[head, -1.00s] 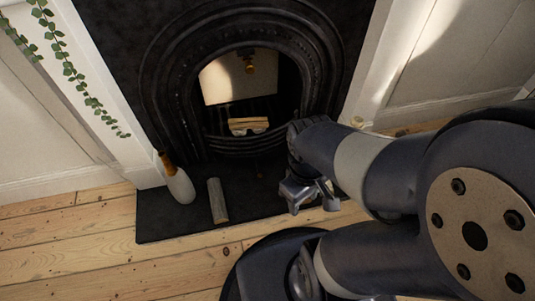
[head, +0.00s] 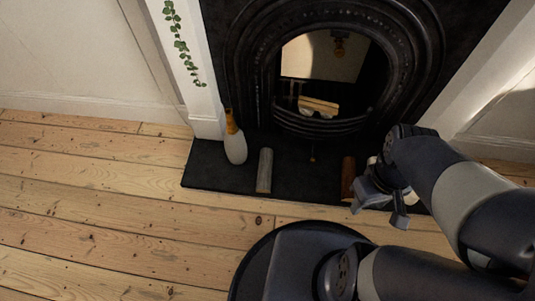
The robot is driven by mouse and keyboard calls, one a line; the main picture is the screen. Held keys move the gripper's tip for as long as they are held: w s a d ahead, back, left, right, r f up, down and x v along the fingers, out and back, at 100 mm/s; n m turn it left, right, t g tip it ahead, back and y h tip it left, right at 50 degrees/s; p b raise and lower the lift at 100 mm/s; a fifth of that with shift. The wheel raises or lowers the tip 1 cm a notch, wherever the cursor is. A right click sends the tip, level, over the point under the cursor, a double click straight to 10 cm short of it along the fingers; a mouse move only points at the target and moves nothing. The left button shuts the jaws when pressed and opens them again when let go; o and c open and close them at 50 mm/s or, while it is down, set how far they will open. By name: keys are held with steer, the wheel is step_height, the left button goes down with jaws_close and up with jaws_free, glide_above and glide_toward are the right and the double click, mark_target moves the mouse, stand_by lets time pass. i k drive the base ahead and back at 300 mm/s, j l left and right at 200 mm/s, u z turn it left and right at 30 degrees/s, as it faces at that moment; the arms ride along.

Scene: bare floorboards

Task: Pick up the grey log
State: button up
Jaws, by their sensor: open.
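The grey log (head: 265,170) lies on the black hearth slab in the head view, in front of the fireplace and pointing roughly toward me. My gripper (head: 379,206) is open and empty, to the right of the grey log and well apart from it. It is near the hearth's front right part. A brown log (head: 348,177) lies just left of my gripper, partly hidden behind it.
A white and orange vase-like object (head: 235,146) stands left of the grey log. The black hearth (head: 215,171) ends at the floorboards (head: 120,220). The fireplace holds pale wood (head: 318,105) behind a low grate. A green vine (head: 183,48) hangs at the upper left.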

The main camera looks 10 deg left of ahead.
mark_target(263, 184)
steer(key=z, duration=0.65)
steer(key=u, duration=1.65)
